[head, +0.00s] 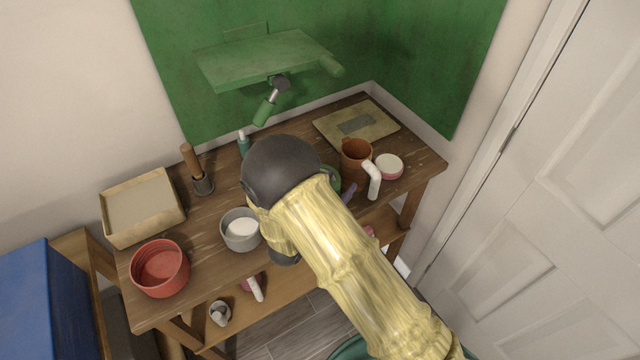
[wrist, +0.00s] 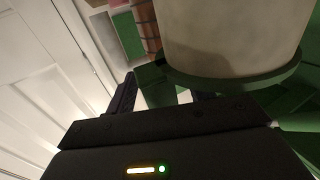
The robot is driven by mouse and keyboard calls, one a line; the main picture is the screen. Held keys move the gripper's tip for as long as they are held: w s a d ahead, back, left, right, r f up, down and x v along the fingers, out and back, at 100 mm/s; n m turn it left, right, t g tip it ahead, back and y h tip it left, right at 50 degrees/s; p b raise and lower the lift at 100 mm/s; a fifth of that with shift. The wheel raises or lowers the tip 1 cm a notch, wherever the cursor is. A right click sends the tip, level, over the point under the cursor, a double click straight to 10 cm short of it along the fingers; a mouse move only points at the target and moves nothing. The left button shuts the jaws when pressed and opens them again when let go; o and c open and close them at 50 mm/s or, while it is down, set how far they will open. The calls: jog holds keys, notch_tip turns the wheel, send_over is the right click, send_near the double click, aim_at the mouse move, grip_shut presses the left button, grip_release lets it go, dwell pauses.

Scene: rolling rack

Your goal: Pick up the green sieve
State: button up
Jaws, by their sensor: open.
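The green sieve, as far as I can tell, fills the upper right of the wrist view: a pale, rounded body with a green rim (wrist: 238,84), very close to the camera. In the head view a green curved edge (head: 331,179) peeks out beside my arm; it looks like the same thing, mostly hidden. My gripper (wrist: 163,97) is open, with one dark finger showing clearly left of the green rim and the other largely hidden below it. I cannot tell whether the rim lies between the fingers. In the head view my arm hides the gripper.
The wooden rack top (head: 210,215) is crowded. A brown pot (head: 356,157), a white-handled mug (head: 372,178) and a pink-sided white-topped container (head: 389,166) stand right of my arm. A grey pot (head: 240,238), red bowl (head: 160,268) and shallow box (head: 141,207) stand left.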

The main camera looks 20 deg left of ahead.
jog(key=c, duration=1.1)
jog(key=shift+r, duration=0.15)
notch_tip(320, 180, up, 10)
jog(key=shift+f+b, duration=0.1)
jog(key=shift+b, duration=0.6)
